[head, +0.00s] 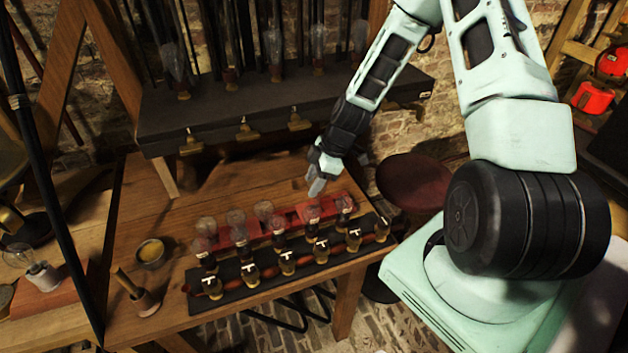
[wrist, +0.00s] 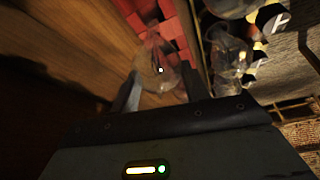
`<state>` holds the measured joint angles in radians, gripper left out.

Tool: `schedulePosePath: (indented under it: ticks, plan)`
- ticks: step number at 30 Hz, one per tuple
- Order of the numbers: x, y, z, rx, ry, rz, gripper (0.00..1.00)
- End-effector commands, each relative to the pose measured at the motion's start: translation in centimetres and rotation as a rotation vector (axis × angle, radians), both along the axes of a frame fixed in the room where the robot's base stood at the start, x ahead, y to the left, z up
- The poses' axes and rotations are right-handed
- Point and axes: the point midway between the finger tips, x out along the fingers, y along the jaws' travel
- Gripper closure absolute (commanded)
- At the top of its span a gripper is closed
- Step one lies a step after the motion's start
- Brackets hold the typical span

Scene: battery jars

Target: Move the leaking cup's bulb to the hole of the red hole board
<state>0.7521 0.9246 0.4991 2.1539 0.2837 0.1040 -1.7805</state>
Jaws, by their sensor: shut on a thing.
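My gripper (head: 316,188) is over the table at the right end of the red hole board (head: 290,219). In the wrist view my gripper (wrist: 160,88) is shut on a clear glass bulb (wrist: 154,62), with one finger on each side. The red hole board (wrist: 180,32) shows behind and beside that bulb, whose lower end I cannot make out clearly. In the head view a row of small amber cups (head: 287,263) with T-shaped marks stands on a dark strip in front of the red board. Glass bulbs (head: 236,218) stand along this row. I cannot tell which cup leaks.
More clear bulbs (wrist: 228,52) stand close to the right of the held one in the wrist view. A small bowl (head: 150,252) and a wooden pestle-like piece (head: 135,290) are at the table's left. A dark shelf (head: 240,110) overhangs the back. A red stool (head: 413,180) is at right.

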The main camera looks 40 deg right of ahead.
Motion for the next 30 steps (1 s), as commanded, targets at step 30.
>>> schedulePosePath:
  ticks: [30]
  plan:
    - [0.0,0.0,-1.1,0.000,0.000,0.000,0.82]
